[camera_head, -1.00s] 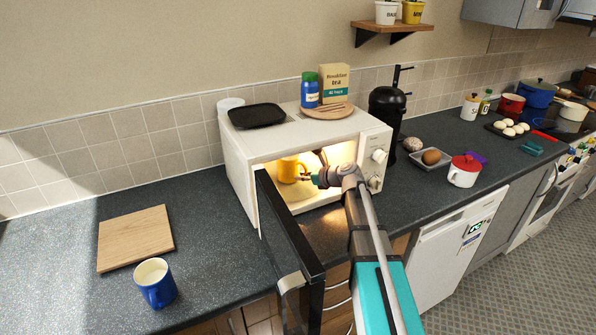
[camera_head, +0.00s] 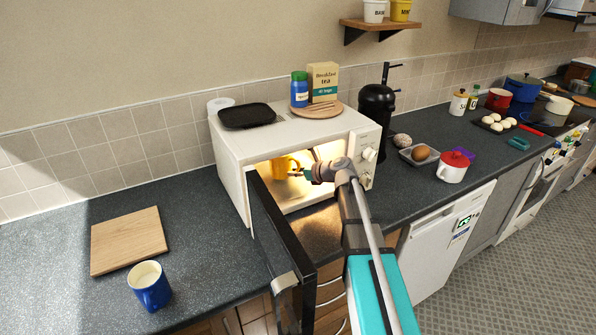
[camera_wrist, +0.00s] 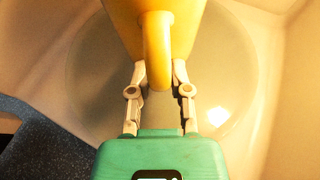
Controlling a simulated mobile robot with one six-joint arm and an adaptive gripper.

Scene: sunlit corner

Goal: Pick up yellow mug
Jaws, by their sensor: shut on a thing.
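The yellow mug (camera_head: 285,167) is inside the open, lit white microwave (camera_head: 232,170). In the wrist view the mug (camera_wrist: 122,22) fills the top middle, with its handle (camera_wrist: 157,50) pointing toward me. My gripper (camera_wrist: 159,78) is shut on the mug's handle, one finger on each side of it. In the head view my gripper (camera_head: 303,172) reaches into the microwave from the right, its tips at the mug's right side. The round turntable (camera_wrist: 222,80) lies below the mug; I cannot tell whether the mug touches it.
The microwave's dark door (camera_head: 272,240) stands open toward the front, left of my arm. A blue mug (camera_head: 150,287) and a wooden board (camera_head: 128,240) are on the left counter. A red-lidded white pot (camera_head: 453,168) and a tray with a brown egg (camera_head: 420,153) stand right of the microwave.

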